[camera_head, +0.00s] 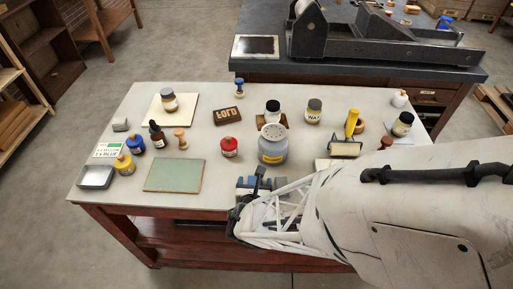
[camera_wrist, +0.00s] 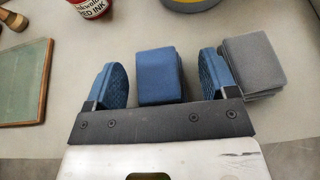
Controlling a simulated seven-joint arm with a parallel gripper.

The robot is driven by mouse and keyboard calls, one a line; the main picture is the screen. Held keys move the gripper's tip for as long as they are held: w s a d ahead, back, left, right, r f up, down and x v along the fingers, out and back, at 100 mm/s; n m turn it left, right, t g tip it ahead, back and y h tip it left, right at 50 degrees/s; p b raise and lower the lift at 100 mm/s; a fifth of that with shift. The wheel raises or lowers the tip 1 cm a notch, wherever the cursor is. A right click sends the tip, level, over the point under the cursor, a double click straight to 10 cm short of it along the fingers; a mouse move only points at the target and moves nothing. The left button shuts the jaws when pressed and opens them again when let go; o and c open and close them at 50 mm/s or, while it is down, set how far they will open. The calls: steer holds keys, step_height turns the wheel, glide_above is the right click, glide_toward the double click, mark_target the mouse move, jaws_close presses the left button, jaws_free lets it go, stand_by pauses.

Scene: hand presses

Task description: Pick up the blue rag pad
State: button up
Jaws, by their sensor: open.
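The blue rag pad (camera_wrist: 160,76) is a folded blue block on the table, in the middle of the wrist view. My gripper (camera_wrist: 162,80) is open, with one blue-padded finger on each side of the pad. A gap shows between the pad and the left finger; the right finger is closer to it. I cannot tell whether the right finger touches. In the head view my gripper (camera_head: 258,184) is at the table's front edge, and the pad there is hard to tell from the blue fingers. A grey rag pad (camera_wrist: 254,66) lies just right of the right finger.
A red ink jar (camera_wrist: 90,6) and a large grey jar (camera_head: 272,146) stand beyond the pads. A green board (camera_head: 174,175) lies to the left. Several bottles, stamps and jars stand farther back on the table (camera_head: 215,172). Some bare tabletop lies between the green board and my gripper.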

steer(key=c, duration=1)
steer(key=shift+r, duration=0.15)
steer(key=shift+r, duration=0.95)
steer(key=shift+s+d+r, duration=0.2)
steer(key=shift+s+r, duration=0.35)
steer(key=shift+r, duration=0.2)
steer(key=s+d+r, duration=0.1)
steer(key=s+d, duration=0.5)
steer(key=s, duration=0.7)
steer(key=shift+s+d+r, duration=0.15)
steer(key=shift+s, duration=0.05)
